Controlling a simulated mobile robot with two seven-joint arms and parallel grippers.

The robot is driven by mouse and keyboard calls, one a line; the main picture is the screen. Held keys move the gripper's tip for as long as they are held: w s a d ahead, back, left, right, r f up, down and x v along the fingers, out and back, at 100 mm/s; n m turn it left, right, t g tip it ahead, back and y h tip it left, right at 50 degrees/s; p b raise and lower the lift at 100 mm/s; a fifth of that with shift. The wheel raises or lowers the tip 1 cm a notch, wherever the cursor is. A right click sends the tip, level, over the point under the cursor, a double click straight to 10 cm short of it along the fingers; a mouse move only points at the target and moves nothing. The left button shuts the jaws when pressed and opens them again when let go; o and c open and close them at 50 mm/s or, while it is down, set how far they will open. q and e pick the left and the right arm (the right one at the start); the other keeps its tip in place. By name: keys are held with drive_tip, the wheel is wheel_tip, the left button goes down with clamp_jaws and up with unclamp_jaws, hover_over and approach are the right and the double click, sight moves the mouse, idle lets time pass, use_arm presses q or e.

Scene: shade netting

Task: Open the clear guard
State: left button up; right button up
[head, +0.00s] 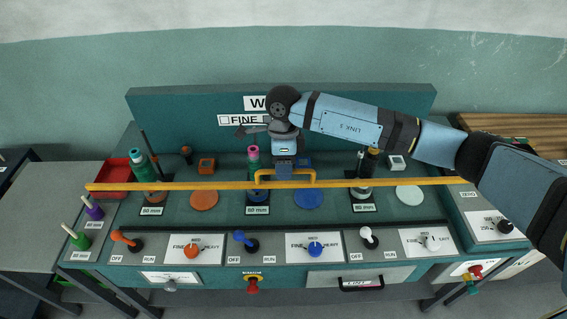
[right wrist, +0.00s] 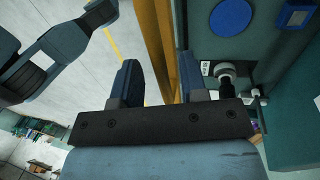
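The clear guard shows mainly as its long orange front bar (head: 160,186), which runs level across the front of the teal bench. Its see-through pane is hard to make out. A raised orange handle (head: 302,174) stands at the bar's middle. My right gripper (head: 285,172) is down at this handle. In the right wrist view, the orange bar (right wrist: 158,45) passes between the two fingers of my right gripper (right wrist: 158,80). It lies close to the right finger, with a gap to the left finger, so the gripper looks open around it. My left gripper is out of view.
In front are lever switches (head: 245,241), dials (head: 316,249) and a drawer (head: 361,277). A red tray (head: 115,176) is at the left.

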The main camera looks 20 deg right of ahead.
sight(284, 207)
clamp_jaws()
wheel_tip(284, 207, down, 13)
drive_tip(key=b, duration=1.1)
drive_tip(key=shift+f, duration=0.15)
wheel_tip(284, 207, down, 2)
drive_tip(key=shift+f+b, duration=0.25)
drive_tip(key=shift+b, duration=0.6)
drive_tip(key=shift+f+b, duration=0.4)
drive_tip(key=shift+f, duration=0.25)
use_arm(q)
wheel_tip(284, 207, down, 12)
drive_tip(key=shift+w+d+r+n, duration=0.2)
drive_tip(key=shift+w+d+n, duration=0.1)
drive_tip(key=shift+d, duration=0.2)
use_arm(e)
unclamp_jaws()
